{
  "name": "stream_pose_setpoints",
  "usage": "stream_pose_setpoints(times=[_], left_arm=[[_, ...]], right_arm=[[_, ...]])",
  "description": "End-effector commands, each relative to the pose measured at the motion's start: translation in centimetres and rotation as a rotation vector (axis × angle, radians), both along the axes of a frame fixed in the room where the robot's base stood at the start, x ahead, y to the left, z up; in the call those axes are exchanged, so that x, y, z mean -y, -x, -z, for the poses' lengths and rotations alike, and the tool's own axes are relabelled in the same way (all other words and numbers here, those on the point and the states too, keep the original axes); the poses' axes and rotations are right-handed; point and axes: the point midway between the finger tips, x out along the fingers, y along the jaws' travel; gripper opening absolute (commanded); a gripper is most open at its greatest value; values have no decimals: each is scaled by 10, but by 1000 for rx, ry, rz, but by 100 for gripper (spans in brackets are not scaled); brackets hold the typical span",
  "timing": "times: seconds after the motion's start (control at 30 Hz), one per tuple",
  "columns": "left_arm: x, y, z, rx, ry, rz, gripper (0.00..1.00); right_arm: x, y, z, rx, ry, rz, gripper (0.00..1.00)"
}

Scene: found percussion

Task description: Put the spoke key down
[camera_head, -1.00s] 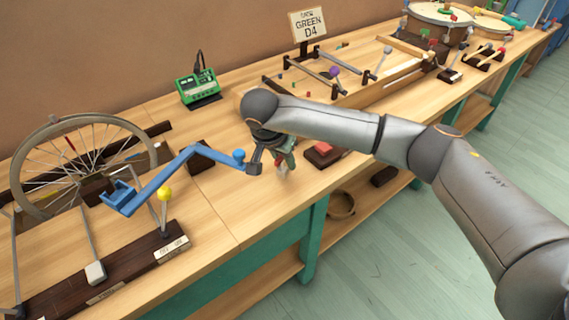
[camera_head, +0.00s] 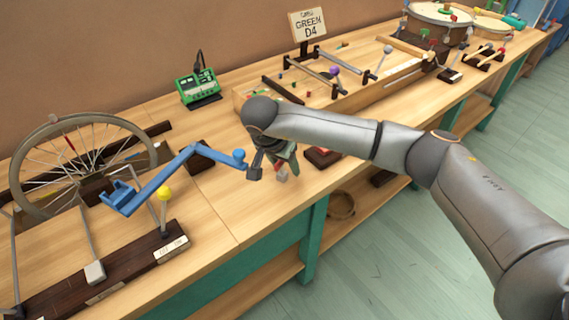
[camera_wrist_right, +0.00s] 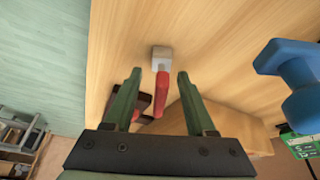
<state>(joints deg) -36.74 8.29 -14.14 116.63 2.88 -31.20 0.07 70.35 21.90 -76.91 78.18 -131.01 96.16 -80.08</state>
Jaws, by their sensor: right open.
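The spoke key (camera_wrist_right: 161,85), with a red handle and a grey square head, shows in the right wrist view, over the light wood bench top. Its handle is between the two green fingers of my right gripper (camera_wrist_right: 155,95), which stand apart with a gap on each side. In the head view, the right gripper (camera_head: 284,165) is low over the bench near its front edge. The grey head of the key (camera_head: 283,178) shows just below the fingers, and the handle is mostly hidden. I cannot tell whether the key rests fully on the wood. My left gripper is not in view.
A blue crank arm (camera_head: 165,179) reaches close to the gripper from the left, by a spoked wheel (camera_head: 50,150). A dark block with a red top (camera_head: 322,158) is just right. A green device (camera_head: 198,88) stands behind. Bare bench (camera_head: 225,205) lies front left.

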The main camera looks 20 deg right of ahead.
Motion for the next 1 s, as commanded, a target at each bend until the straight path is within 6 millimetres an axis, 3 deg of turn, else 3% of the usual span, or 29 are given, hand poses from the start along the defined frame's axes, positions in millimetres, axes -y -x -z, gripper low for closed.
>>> stream_pose_setpoints(times=[0.17, 0.6, 0.8, 1.0], left_arm=[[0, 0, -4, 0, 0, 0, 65], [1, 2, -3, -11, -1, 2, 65], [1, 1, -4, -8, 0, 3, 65], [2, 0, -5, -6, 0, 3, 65]], right_arm=[[-5, 3, -18, 2, -1, -2, 56], [-30, 26, -99, 2, -1, -3, 56], [-35, 30, -112, 0, 0, 0, 56], [-35, 31, -114, 0, 0, 0, 56]])
